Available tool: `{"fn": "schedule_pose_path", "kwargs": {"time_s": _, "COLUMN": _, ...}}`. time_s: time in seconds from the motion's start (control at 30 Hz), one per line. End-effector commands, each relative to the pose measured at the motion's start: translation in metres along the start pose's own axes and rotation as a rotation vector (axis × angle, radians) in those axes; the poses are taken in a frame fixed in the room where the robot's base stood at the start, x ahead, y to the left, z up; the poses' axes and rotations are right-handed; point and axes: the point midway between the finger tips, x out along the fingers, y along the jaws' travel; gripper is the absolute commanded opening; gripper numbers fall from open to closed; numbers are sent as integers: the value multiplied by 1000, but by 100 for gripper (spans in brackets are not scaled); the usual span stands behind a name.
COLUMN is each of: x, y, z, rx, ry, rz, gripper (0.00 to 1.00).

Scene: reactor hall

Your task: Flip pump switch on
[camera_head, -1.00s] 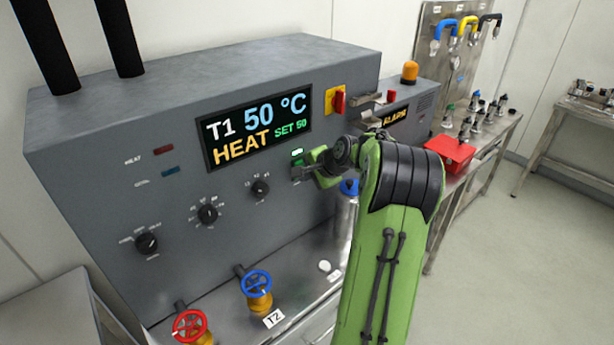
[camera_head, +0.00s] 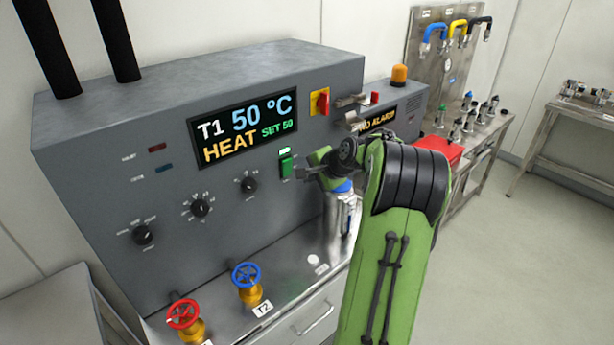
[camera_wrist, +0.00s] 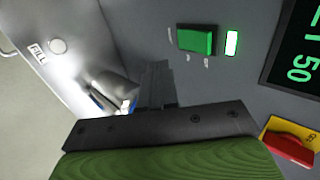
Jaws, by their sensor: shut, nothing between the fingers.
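The pump switch is a green rocker (camera_head: 286,165) on the grey panel, below the display's right end, with a lit green-white lamp (camera_head: 284,150) just above it. The wrist view also shows the green switch (camera_wrist: 196,40) and its bright lamp (camera_wrist: 232,43). My gripper (camera_head: 303,173) is just right of the switch in the head view, apart from it. In the wrist view my dark fingers (camera_wrist: 157,84) are together and empty, pointing at the panel beside the switch.
The display (camera_head: 243,126) reads T1 50 °C, HEAT, SET 50. A red-yellow rotary switch (camera_head: 321,102) is up right. A metal vessel with a blue band (camera_head: 338,212) stands below my gripper. Red (camera_head: 183,314) and blue (camera_head: 246,275) valve wheels are at lower left.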

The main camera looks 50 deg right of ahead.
Motion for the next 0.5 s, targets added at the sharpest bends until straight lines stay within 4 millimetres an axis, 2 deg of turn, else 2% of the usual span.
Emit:
{"fn": "schedule_pose_path", "kwargs": {"time_s": 0.4, "x": -70, "y": 14, "z": 0, "rx": 1, "ry": 0, "rz": 2, "gripper": 0}}
{"fn": "schedule_pose_path", "kwargs": {"time_s": 0.5, "x": -80, "y": 16, "z": 1, "rx": 0, "ry": -2, "rz": 1, "gripper": 0}}
